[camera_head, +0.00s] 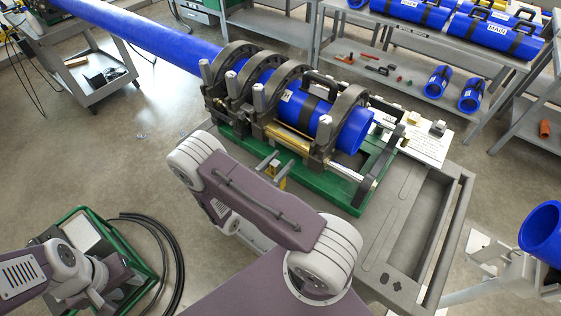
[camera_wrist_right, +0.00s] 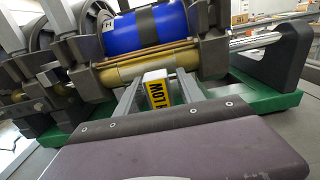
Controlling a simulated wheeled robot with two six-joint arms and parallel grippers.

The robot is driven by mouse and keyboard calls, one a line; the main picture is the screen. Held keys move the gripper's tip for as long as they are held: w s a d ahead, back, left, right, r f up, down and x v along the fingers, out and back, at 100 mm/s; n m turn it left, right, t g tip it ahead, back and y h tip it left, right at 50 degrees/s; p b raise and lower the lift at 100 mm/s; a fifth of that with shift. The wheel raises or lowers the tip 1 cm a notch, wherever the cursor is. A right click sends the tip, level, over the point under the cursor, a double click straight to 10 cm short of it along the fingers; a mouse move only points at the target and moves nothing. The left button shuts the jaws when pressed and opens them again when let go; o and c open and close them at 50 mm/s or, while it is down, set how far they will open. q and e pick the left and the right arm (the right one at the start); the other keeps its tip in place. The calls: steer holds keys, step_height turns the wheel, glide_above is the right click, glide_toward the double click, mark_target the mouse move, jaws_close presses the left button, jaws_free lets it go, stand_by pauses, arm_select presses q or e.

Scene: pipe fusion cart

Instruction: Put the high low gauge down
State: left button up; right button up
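The high low gauge (camera_wrist_right: 156,88) is a small white and yellow block with black "LOW" lettering. In the right wrist view it sits between the two grey fingers of my right gripper (camera_wrist_right: 158,96), which is shut on it. In the head view my right gripper (camera_head: 270,167) holds the yellow gauge (camera_head: 281,183) close to the near side of the green-framed fusion machine (camera_head: 349,197). Whether the gauge touches anything below is hidden. My left gripper (camera_head: 117,274) is low at the left, over a green-framed box; its fingers are not clear.
A blue pipe (camera_head: 130,32) runs into the machine's dark clamps. The grey cart top (camera_head: 408,205) has bare room right of the machine. A white labelled board (camera_head: 425,146) lies behind. Shelves (camera_head: 400,88) with blue pipe pieces stand at the back. A black hose (camera_head: 160,225) lies on the floor.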

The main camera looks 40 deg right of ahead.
steer(key=b+v, duration=0.2)
steer(key=v, duration=1)
steer(key=s+f+m+g+y, duration=0.2)
steer(key=s+m+g+y, duration=0.7)
steer(key=s+m+y, duration=0.3)
steer(key=w+a+r+m+t+y, duration=0.3)
steer(key=w+m+t+y, duration=0.2)
steer(key=m, duration=0.4)
steer(key=shift+w+a+m+y, duration=0.25)
steer(key=shift+w+m+y, duration=0.05)
steer(key=shift+w, duration=0.25)
